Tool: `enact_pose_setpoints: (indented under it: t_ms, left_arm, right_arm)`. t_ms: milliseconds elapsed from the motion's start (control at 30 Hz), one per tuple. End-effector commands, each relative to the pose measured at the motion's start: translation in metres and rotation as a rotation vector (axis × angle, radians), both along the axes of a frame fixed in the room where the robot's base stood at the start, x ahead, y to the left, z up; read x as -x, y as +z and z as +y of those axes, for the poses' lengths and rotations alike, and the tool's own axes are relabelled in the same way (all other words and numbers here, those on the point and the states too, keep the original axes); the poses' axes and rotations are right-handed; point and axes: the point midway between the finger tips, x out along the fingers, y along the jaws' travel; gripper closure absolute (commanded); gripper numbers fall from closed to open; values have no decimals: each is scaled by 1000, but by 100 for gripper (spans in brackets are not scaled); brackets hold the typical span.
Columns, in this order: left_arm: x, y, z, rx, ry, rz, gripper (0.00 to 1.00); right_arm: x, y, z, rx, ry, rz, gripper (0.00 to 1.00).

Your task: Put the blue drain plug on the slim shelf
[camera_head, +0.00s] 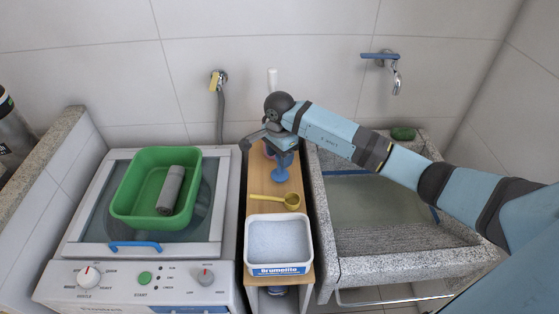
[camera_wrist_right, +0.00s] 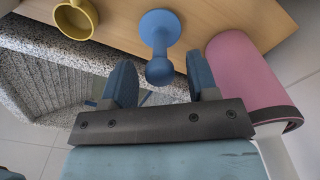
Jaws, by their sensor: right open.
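The blue drain plug (camera_head: 281,174) stands on the narrow wooden shelf (camera_head: 260,187) between the washing machine and the sink. In the right wrist view, the plug (camera_wrist_right: 160,28) shows a round base on the wood and a stem with a knob. My right gripper (camera_head: 279,146) is above the back part of the shelf, by the plug. In the wrist view my right gripper (camera_wrist_right: 161,72) is open, with the plug's knob appearing between the fingertips. I cannot tell whether they touch. My left gripper is not in view.
A yellow scoop (camera_head: 289,200) and a white tub of powder (camera_head: 279,242) are on the shelf in front of the plug. A pink cylinder (camera_wrist_right: 240,70) is close beside the right gripper. The stone sink (camera_head: 370,267) lies right; a green basin (camera_head: 128,204) sits left.

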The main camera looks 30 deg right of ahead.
Motion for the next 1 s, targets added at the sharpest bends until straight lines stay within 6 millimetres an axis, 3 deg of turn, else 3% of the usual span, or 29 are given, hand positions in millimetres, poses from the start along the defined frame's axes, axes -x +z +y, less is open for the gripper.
enact_pose_setpoints:
  t_ms: [200,400,600,1000]
  left_arm:
    - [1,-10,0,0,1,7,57]
    - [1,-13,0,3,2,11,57]
    - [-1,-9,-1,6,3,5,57]
    - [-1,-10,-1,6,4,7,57]
  right_arm:
    - [-1,49,0,1,2,-5,46]
    - [-1,83,0,1,1,-2,46]
    - [0,96,0,0,1,0,46]
    - [0,96,0,0,1,0,46]
